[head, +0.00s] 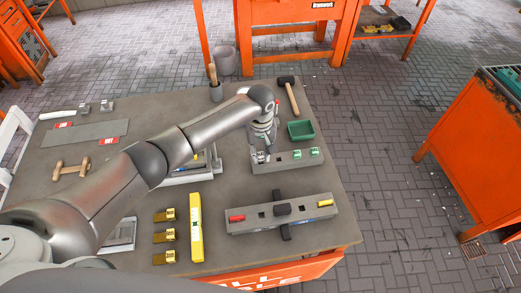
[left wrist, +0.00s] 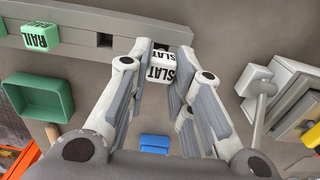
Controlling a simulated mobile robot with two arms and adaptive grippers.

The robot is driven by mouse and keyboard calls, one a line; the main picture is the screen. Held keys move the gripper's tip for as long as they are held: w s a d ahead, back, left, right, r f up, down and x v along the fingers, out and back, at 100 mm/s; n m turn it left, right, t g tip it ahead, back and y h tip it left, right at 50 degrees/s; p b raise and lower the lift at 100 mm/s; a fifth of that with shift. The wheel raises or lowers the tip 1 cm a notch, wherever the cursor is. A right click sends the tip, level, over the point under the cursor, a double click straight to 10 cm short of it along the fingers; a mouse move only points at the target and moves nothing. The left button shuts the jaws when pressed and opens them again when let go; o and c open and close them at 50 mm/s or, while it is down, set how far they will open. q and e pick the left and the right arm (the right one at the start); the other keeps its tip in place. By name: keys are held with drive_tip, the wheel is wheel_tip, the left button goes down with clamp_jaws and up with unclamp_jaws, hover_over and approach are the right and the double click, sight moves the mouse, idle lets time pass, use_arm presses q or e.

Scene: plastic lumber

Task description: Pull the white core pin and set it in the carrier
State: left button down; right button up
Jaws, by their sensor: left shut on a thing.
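A white block lettered SLAT (left wrist: 158,69), which I take for the white core pin, sits between the fingers of my left gripper (left wrist: 163,82) in the left wrist view. The gripper is shut on it. In the head view my left gripper (head: 262,152) is at the left end of a grey bar (head: 272,168). The white block overlaps the bar's edge in the wrist view; I cannot tell whether it is seated. The bar bears green blocks, one lettered RAIL (left wrist: 40,37), and a dark empty slot. Which bar is the carrier is unclear. My right gripper is not in view.
A second grey bar (head: 250,222) with red, black and yellow pieces lies nearer. A green tray (head: 301,130) and a mallet (head: 289,95) lie behind. A metal fixture (head: 190,178) stands left, near a yellow level (head: 196,228) and brass pieces (head: 164,236).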

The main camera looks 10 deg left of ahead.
use_arm(q)
drive_tip(key=shift+f, duration=0.4)
drive_tip(key=shift+f+b, duration=0.3)
drive_tip(key=shift+f, duration=0.35)
idle(0.5)
drive_tip(key=c, duration=1.2)
unclamp_jaws()
drive_tip(key=shift+o, duration=0.2)
drive_tip(key=o, duration=0.4)
drive_tip(key=shift+c, duration=0.2)
drive_tip(key=shift+r, duration=0.15)
